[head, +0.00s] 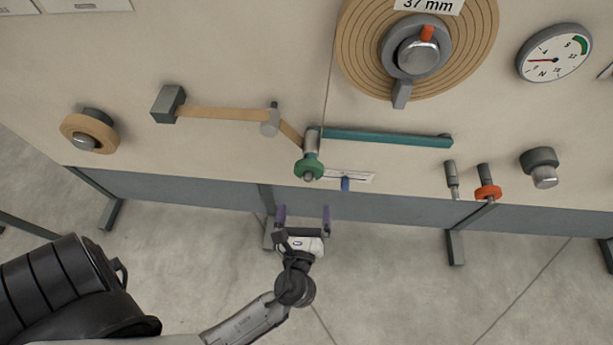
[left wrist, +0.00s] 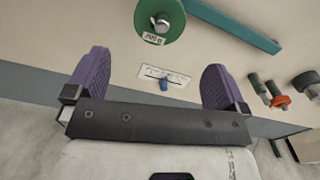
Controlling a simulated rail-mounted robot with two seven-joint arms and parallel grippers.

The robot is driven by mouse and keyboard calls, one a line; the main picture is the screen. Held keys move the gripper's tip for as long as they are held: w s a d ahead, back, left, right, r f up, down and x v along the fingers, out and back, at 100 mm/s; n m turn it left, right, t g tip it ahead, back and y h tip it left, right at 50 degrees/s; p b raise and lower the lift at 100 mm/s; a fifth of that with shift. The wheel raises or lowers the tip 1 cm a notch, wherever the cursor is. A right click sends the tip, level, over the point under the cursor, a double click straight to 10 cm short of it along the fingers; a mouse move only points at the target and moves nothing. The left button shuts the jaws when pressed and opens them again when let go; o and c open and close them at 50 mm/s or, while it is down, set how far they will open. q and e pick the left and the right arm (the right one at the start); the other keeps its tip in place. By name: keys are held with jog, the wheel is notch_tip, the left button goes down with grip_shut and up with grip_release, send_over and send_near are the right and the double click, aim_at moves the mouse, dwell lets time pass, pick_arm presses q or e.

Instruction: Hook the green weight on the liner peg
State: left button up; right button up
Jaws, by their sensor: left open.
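The green weight (head: 308,169) is a round disc with a grey centre, at the pivot end of the teal arm. It also shows in the left wrist view (left wrist: 172,14), with a small white label on its front. My left gripper (head: 303,214) is open and empty, with purple fingers spread apart, in front of the panel and below the green weight. It does not touch the weight. Two short grey pegs stand at the right: one is bare (head: 451,180), the other carries an orange-red disc (head: 487,191). I cannot tell which peg is the liner peg. My right gripper is not in view.
A tan band runs from a grey block (head: 168,104) past a grey roller (head: 270,119). A teal arm (head: 385,139) extends right. A blue knob (head: 345,184) sits on a white scale. A large wound disc (head: 360,40), a dial (head: 554,53) and a grey knob (head: 541,167) are on the panel.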

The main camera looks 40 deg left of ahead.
aim_at(308, 172)
pick_arm(q)
jog(key=b+x, duration=0.1)
jog(key=x, duration=0.8)
jog(key=shift+w+a, duration=0.15)
jog(key=shift+w, duration=0.1)
jog(key=shift+b+x, duration=0.35)
jog(key=shift+x, duration=0.5)
jog(key=shift+c, duration=0.5)
jog(key=c, duration=1.4)
